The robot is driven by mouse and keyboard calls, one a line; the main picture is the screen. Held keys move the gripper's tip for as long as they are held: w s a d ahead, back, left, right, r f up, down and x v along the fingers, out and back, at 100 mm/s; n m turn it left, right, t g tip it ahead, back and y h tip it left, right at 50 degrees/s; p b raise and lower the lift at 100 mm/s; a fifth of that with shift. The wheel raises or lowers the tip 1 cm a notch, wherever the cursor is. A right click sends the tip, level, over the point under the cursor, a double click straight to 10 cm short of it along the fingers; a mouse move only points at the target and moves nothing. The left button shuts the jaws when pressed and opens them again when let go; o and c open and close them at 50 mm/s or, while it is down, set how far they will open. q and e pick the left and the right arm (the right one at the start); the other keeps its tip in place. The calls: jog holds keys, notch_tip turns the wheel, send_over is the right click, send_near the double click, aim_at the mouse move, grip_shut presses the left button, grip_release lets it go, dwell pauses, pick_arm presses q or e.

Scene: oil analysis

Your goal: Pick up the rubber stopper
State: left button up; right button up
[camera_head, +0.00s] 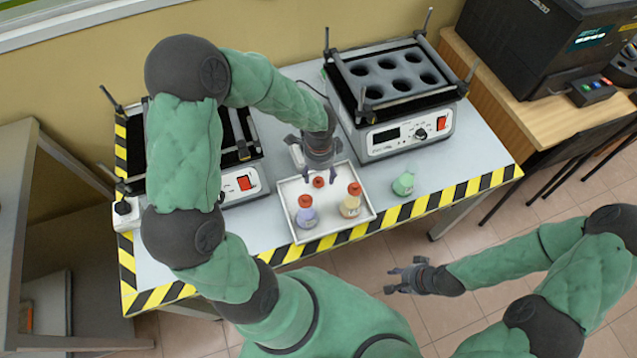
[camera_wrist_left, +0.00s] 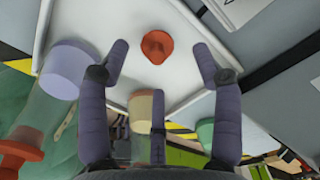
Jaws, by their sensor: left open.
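The rubber stopper (camera_head: 318,182) is small and orange-red. It sits loose on the floor of the white tray (camera_head: 287,190), near the tray's back. My left gripper (camera_head: 320,173) is open above it, pointing down. In the left wrist view the stopper (camera_wrist_left: 157,46) shows between and slightly beyond the spread fingertips (camera_wrist_left: 160,57), with no visible contact. My right gripper (camera_head: 393,279) is empty, its fingers spread, off the table's front edge.
Two shaker machines (camera_head: 405,132) (camera_head: 240,184) stand behind and left.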

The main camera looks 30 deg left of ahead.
aim_at(319, 178)
pick_arm(q)
notch_tip(319, 178, down, 4)
jog(key=shift+s+r+b, duration=0.15)
jog(key=shift+r+b, duration=0.05)
jog(key=shift+b, duration=0.5)
jog(key=shift+r, duration=0.1)
jog(key=c, duration=0.9)
jog(key=shift+o, duration=0.2)
